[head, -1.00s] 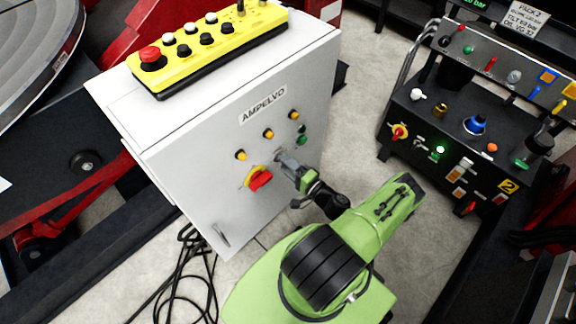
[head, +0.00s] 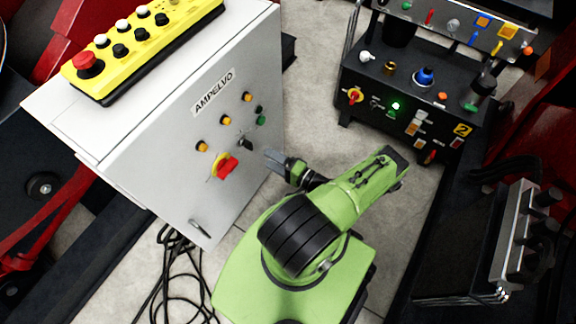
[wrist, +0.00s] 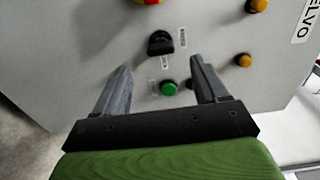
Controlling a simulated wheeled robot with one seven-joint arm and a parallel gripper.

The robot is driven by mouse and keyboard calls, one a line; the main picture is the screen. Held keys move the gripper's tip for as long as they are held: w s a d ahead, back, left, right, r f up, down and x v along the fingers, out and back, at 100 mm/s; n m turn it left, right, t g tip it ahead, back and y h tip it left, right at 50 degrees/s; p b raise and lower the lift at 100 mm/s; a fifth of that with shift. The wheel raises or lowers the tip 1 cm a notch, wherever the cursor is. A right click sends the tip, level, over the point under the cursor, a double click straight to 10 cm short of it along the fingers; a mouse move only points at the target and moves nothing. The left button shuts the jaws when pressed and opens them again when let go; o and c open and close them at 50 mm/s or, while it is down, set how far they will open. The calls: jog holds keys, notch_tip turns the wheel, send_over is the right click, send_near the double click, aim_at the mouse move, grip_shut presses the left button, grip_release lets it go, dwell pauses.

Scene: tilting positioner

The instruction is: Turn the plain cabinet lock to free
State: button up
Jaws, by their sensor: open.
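The plain lock is a small black knob (head: 245,143) on the grey cabinet front, right of the red-and-yellow rotary switch (head: 226,166). In the wrist view the black knob (wrist: 160,43) sits upper middle, with small white labels around it. Which label it points to I cannot tell. My gripper (head: 272,158) stands off the cabinet front, to the right of and a little below the knob in the head view. In the wrist view its two fingers (wrist: 161,75) are spread and empty, with the knob beyond them and apart from them.
A green button (wrist: 169,88) lies between the fingers in the wrist view, beyond them. Amber lamps (head: 225,120) run along the panel. A yellow button box (head: 150,40) rests on the cabinet top. A black control unit (head: 420,100) stands to the right, with open floor between.

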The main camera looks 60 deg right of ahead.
jog(key=s, duration=0.7)
jog(key=shift+d, duration=0.1)
jog(key=w+a+r+n+g+y+p, duration=0.1)
jog(key=w+a+r+n+g+p, duration=0.25)
jog(key=r, duration=0.65)
jog(key=w+a+r+n+g+y+p, duration=0.1)
jog(key=w+a+r+n+g+y, duration=0.15)
jog(key=w+r+n+g, duration=0.6)
jog(key=w+a+r+n+g+y+p, duration=0.1)
jog(key=a+r+n+g+p, duration=0.15)
jog(key=r, duration=1.05)
jog(key=s+a+r+n+h+p, duration=0.2)
jog(key=s+a+r+h, duration=0.15)
jog(key=a+r, duration=0.7)
jog(key=s+a+r+n+t+h+p, duration=0.1)
jog(key=s+a+r, duration=0.3)
jog(key=s+r, duration=0.4)
jog(key=shift+s+r+t+h+p, duration=0.15)
jog(key=shift+s+t+h+p, duration=0.15)
jog(key=shift+s+t+p, duration=0.2)
